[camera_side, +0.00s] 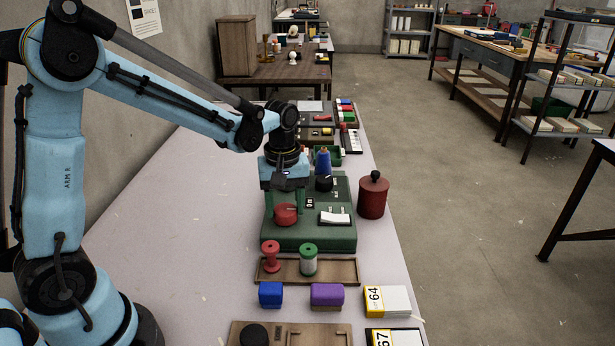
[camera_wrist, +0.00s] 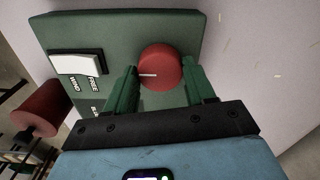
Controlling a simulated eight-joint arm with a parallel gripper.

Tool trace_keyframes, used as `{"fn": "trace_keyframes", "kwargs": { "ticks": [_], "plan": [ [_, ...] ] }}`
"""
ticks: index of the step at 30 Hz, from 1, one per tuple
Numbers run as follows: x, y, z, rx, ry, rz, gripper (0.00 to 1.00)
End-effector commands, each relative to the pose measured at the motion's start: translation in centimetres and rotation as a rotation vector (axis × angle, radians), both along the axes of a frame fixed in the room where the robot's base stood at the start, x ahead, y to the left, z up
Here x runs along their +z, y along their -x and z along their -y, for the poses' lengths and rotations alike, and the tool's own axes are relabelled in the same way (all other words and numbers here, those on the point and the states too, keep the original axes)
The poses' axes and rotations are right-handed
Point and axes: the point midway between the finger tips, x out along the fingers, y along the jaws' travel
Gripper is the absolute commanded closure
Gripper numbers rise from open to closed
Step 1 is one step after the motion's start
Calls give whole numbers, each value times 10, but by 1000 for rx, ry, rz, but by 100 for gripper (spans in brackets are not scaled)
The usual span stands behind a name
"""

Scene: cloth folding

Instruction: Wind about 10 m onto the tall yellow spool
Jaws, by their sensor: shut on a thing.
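A green winding machine (camera_side: 336,236) stands on the table with a red knob (camera_side: 286,215) on its top. My gripper (camera_side: 284,201) is over the machine, its green fingers shut on the red knob. In the wrist view my gripper (camera_wrist: 162,84) has one finger on each side of the red knob (camera_wrist: 160,66), whose white pointer line points left. A white rocker switch (camera_side: 335,218) sits to the right of the knob; labels WIND and FREE show beside it in the wrist view (camera_wrist: 76,62). A blue cone (camera_side: 322,162) stands behind a black knob (camera_side: 324,183). I make out no tall yellow spool.
A wooden tray (camera_side: 283,271) in front holds a red spool (camera_side: 270,256) and a green-topped spool (camera_side: 308,260). A red canister (camera_side: 373,196) stands right of the machine. Blue (camera_side: 271,294) and purple (camera_side: 327,295) blocks lie nearer. The table's left side is clear.

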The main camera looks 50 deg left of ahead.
Motion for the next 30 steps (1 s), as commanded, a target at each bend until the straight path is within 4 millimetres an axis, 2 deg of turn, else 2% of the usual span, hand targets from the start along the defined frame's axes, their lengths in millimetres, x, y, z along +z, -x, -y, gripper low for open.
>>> {"fn": "trace_keyframes", "kwargs": {
  "ticks": [2,14,30],
  "plan": [
    [0,0,0,0,0,0,76],
    [0,0,0,-86,0,0,76],
    [0,0,0,-534,0,0,76]
  ]
}}
